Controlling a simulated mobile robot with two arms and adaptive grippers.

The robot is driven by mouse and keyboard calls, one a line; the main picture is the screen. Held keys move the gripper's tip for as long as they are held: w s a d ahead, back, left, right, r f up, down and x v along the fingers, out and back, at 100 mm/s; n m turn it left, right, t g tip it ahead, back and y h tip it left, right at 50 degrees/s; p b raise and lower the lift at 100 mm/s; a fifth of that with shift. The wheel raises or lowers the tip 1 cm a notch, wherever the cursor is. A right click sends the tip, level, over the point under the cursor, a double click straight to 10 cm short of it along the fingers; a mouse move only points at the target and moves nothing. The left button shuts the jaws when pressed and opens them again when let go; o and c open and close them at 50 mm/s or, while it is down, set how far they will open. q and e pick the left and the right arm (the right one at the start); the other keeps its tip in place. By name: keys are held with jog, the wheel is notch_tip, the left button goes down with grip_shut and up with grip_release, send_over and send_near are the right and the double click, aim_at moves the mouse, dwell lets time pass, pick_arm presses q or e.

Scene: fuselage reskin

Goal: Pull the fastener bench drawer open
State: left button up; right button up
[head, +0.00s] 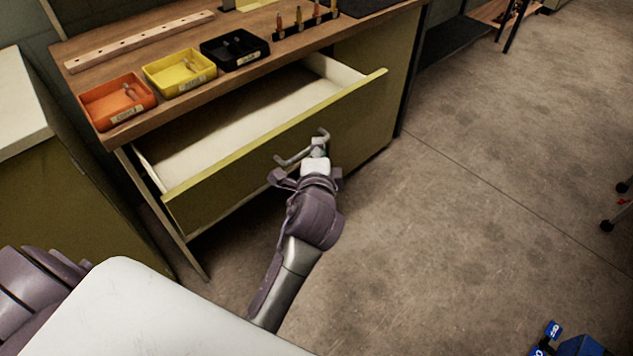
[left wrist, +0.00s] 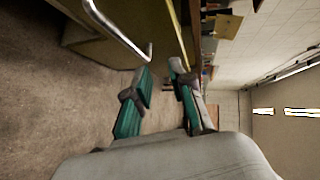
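The fastener bench drawer (head: 235,130) is pulled well out from under the wooden bench top. Its inside is pale and looks empty. The olive drawer front (head: 350,105) carries a grey bar handle (head: 292,159), which also shows in the left wrist view (left wrist: 116,30). My left gripper (head: 318,150) is at the handle in the head view, hiding part of it. In the left wrist view my left gripper's fingertips (left wrist: 160,70) are apart with nothing between them. The handle's end lies just beyond the left-hand finger; I cannot tell whether they touch. My right gripper is not in view.
Orange (head: 118,100), yellow (head: 180,72) and black (head: 235,49) bins stand on the bench top (head: 170,108), above the drawer. A pale-topped cabinet (head: 20,105) stands close on the left.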

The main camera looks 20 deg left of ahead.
pick_arm(q)
jog(key=f+p+v, duration=0.1)
jog(key=p+v, duration=0.1)
jog(key=v, duration=0.8)
jog(key=shift+d+f, duration=0.2)
jog(key=shift+d, duration=0.05)
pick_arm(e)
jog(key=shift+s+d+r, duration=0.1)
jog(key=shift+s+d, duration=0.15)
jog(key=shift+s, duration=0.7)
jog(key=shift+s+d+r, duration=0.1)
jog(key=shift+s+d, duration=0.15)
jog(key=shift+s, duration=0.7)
pick_arm(q)
jog(key=shift+s, duration=0.1)
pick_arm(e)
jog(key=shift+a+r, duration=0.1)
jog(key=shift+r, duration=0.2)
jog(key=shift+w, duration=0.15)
